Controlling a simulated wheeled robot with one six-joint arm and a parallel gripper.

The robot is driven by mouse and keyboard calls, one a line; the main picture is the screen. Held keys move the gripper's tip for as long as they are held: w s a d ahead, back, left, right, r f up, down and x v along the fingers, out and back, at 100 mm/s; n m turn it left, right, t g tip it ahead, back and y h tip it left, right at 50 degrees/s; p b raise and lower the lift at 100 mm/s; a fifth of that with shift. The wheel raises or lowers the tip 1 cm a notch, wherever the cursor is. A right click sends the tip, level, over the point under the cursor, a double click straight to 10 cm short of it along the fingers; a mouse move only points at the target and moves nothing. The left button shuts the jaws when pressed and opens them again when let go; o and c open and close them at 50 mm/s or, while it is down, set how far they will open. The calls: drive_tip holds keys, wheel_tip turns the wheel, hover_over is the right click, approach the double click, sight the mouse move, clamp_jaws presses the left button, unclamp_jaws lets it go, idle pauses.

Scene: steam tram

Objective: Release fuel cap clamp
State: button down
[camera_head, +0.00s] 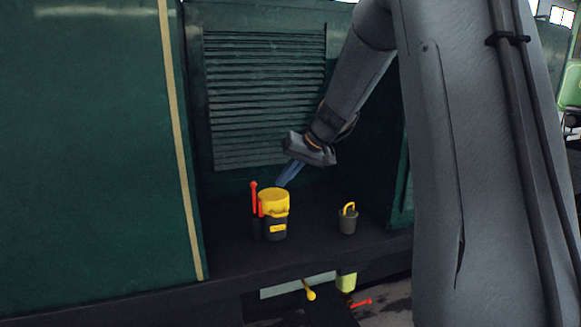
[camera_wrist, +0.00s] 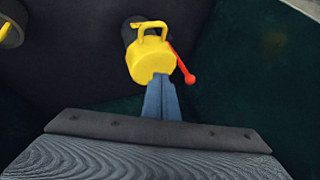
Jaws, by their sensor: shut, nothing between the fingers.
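The fuel filler is a dark canister (camera_head: 274,226) with a yellow cap (camera_head: 273,197) on top, standing on the dark ledge. The yellow cap also shows in the wrist view (camera_wrist: 151,62), with a yellow loop handle on one side. A red lever (camera_head: 254,199) with a ball end stands upright beside the cap; it shows in the wrist view too (camera_wrist: 182,65). My gripper (camera_head: 281,184) is shut and empty. Its blue fingertips are just above and behind the cap; in the wrist view they overlap the cap's edge. I cannot tell whether they touch it.
A small grey can with a yellow handle (camera_head: 348,221) stands to the right on the ledge (camera_head: 315,250). A green louvred panel (camera_head: 265,100) rises behind. A yellow knob (camera_head: 310,292) and a red handle (camera_head: 361,303) are below the ledge.

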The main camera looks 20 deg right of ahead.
sight(265, 198)
drive_tip(key=p+x, duration=0.1)
drive_tip(key=x, duration=0.2)
drive_tip(key=shift+a+f, duration=0.1)
drive_tip(key=shift+f, duration=0.1)
drive_tip(key=shift+w+a+p, duration=0.3)
drive_tip(key=shift+a+p, duration=0.2)
drive_tip(key=shift+a, duration=0.5)
drive_tip(key=shift+w+a+p, duration=0.25)
drive_tip(key=shift+a+p, duration=0.25)
drive_tip(key=shift+a, duration=0.5)
drive_tip(key=shift+a, duration=0.1)
